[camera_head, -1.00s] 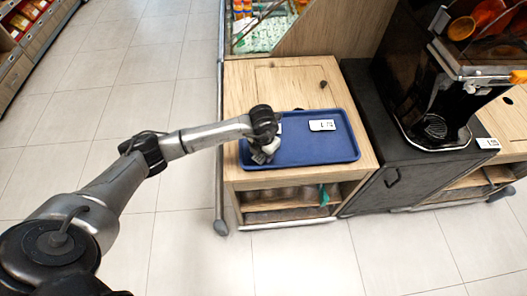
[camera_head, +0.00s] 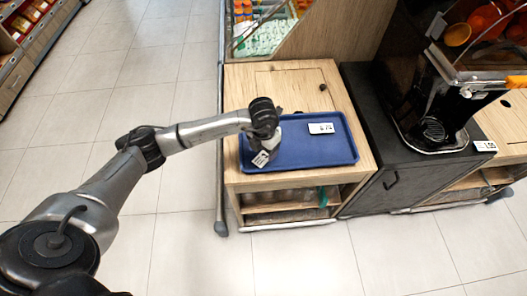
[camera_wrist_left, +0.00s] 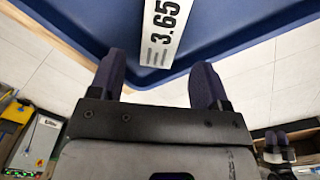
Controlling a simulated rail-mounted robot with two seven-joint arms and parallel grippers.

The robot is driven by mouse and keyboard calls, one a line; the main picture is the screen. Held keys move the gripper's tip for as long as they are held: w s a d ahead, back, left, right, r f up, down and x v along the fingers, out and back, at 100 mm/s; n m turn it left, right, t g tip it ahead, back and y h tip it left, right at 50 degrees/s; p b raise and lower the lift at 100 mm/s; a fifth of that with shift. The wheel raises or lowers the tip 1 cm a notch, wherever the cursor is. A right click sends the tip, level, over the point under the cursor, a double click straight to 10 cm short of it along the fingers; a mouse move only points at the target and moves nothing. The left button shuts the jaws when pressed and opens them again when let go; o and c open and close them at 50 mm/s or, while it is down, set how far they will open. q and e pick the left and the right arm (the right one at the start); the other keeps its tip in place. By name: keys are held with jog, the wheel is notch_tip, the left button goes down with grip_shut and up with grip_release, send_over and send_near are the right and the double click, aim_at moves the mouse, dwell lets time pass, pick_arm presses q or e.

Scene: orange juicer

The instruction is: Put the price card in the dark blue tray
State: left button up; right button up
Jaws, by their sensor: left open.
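The dark blue tray (camera_head: 300,150) lies on a light wooden cabinet top. A white price card (camera_head: 261,158) lies at the tray's front left corner. In the left wrist view this card (camera_wrist_left: 164,30) reads 3.65 and reaches towards the tray's rim (camera_wrist_left: 235,42); I cannot tell whether it rests flat or leans there. My left gripper (camera_head: 265,148) is over the tray's left part. In the left wrist view its two fingers (camera_wrist_left: 158,82) are apart, with the card just beyond them. Another white card (camera_head: 321,128) lies flat in the tray's back part.
A black juicer (camera_head: 435,95) stands on a dark cabinet (camera_head: 365,120) to the right. Another small white card (camera_head: 485,146) is on the wooden counter beside it. A produce display (camera_head: 262,30) is behind the tray.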

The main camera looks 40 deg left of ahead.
aim_at(263, 157)
pick_arm(q)
notch_tip(263, 157, up, 8)
jog(key=f+p, duration=0.1)
jog(key=p, duration=0.1)
jog(key=s+d+m+t+h, duration=0.1)
jog(key=s+d+m+h, duration=0.15)
jog(key=d+h, duration=1.1)
jog(key=s+d+r+n+t+h, duration=0.3)
jog(key=d+r+n+t+h, duration=0.1)
jog(key=d+r+n+t, duration=0.6)
jog(key=s+a+f+n+t+y, duration=0.2)
jog(key=a+f+n+y, duration=0.2)
jog(key=a+n+y, duration=0.45)
jog(key=s+a+f+n+t+y, duration=0.1)
jog(key=a+f+n+t+y, duration=0.3)
jog(key=n+y, duration=0.8)
jog(key=s+f+n+g+h, duration=0.1)
jog(key=s+f+n+g, duration=0.1)
jog(key=s+f+g, duration=0.4)
jog(key=s+a+f+n+g+h, duration=0.1)
jog(key=s+f+g, duration=0.5)
jog(key=s, duration=0.7)
jog(key=shift+s+f+n+g+h, duration=0.3)
jog(key=shift+n+g+h, duration=0.35)
jog(key=shift+n, duration=0.55)
jog(key=shift+r, duration=0.1)
